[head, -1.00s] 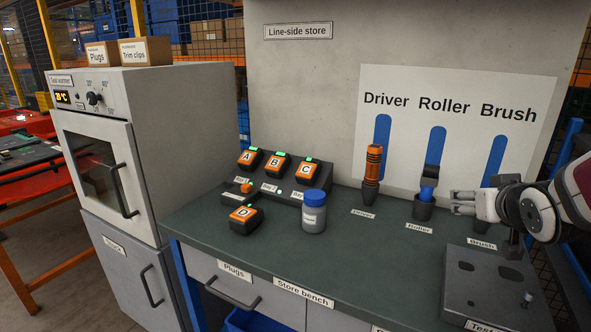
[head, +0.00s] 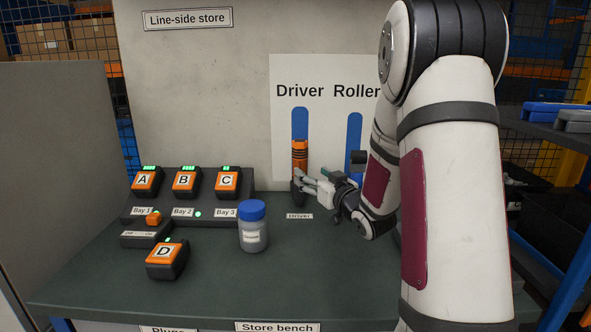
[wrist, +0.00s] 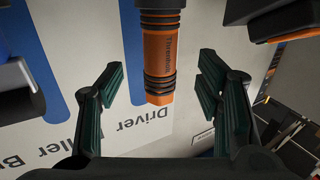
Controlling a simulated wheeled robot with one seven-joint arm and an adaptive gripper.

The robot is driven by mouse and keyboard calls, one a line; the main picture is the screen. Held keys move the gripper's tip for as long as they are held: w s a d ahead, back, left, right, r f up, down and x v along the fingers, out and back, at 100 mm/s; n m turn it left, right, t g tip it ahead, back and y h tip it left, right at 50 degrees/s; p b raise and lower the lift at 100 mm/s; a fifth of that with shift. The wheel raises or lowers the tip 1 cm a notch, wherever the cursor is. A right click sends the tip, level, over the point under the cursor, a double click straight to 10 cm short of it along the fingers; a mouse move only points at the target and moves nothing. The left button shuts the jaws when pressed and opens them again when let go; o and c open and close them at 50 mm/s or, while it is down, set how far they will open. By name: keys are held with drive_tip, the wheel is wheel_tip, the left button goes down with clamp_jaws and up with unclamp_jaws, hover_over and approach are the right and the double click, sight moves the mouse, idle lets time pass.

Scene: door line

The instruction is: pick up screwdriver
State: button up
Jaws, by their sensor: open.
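The screwdriver (head: 300,157) has an orange handle with black bands. It stands upright in a black holder (head: 297,196) at the back of the bench, in front of the blue "Driver" outline. In the wrist view its handle (wrist: 158,60) hangs from the top of the picture, with its end between and ahead of the two fingers. My gripper (wrist: 162,100) is open, with dark green finger pads on either side and gaps to the handle. In the head view my gripper (head: 313,183) is beside the lower handle and holder. Contact cannot be told there.
A white jar with a blue lid (head: 252,226) stands left of my gripper. A charger with batteries A, B and C (head: 185,195) and a loose battery D (head: 167,257) are farther left. My arm hides the bench's right side. The front middle of the bench (head: 215,290) is clear.

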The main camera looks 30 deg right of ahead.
sight(303, 167)
drive_tip(key=w, duration=0.5)
drive_tip(key=w+d, duration=0.1)
drive_tip(key=w, duration=0.2)
drive_tip(key=shift+w+r+b, duration=0.15)
drive_tip(key=shift+b, duration=0.15)
drive_tip(key=shift+r, duration=0.1)
clamp_jaws()
